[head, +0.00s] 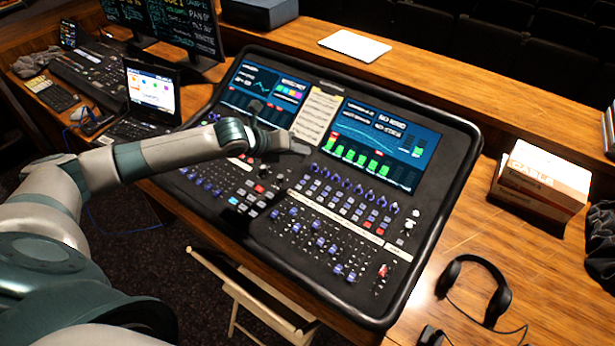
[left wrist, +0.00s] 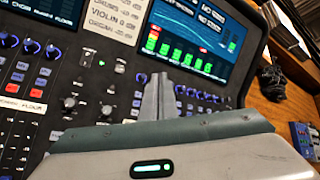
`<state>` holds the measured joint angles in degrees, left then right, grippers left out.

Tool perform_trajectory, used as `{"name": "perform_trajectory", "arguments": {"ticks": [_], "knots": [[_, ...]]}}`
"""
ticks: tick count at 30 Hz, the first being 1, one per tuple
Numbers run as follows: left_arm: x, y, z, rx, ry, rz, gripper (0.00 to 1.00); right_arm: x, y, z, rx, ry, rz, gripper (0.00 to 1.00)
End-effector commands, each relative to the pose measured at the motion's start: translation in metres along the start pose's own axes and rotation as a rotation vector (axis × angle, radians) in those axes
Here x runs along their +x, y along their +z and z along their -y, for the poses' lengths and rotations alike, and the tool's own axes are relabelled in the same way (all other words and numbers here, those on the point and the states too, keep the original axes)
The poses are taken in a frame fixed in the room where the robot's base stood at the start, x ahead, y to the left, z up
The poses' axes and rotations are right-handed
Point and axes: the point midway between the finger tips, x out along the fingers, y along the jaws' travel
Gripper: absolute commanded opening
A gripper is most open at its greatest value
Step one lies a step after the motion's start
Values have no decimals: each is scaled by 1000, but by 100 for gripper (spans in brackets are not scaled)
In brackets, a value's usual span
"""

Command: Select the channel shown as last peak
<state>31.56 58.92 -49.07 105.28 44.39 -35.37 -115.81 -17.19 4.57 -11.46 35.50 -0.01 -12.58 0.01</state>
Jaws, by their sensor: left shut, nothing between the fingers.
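The mixing console (head: 458,185) has a left screen (head: 262,90) and a right screen (head: 378,143) with green level bars of differing heights. A pale sheet with lines of text (head: 318,112) lies between the screens. Rows of blue knobs and small buttons (head: 345,205) run below the right screen. My left gripper (head: 303,148) is shut and empty, above the console near the sheet's lower end. The left wrist view shows its closed fingers (left wrist: 168,95) pointing toward the right screen (left wrist: 195,45), hiding part of the knob row. I cannot tell whether they touch the panel. My right gripper is not in view.
A laptop (head: 152,90) and a keyboard (head: 52,94) stand left of the console. A white notebook (head: 355,45) lies on the ledge behind. A box (head: 540,180) and headphones (head: 480,285) are on the wooden desk at the right. A chair (head: 255,290) stands in front.

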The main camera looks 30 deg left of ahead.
Motion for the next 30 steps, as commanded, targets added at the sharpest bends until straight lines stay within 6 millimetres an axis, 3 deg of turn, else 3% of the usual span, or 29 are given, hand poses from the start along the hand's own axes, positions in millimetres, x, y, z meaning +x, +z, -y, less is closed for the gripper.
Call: {"name": "perform_trajectory", "arguments": {"ticks": [8, 20, 30], "knots": [[13, -10, -10, -2, 1, -1, 0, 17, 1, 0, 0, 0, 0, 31], [45, -35, -33, -1, 0, -1, 0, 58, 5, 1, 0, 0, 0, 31], [60, -44, -44, 0, 0, 0, 0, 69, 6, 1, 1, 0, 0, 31]]}}
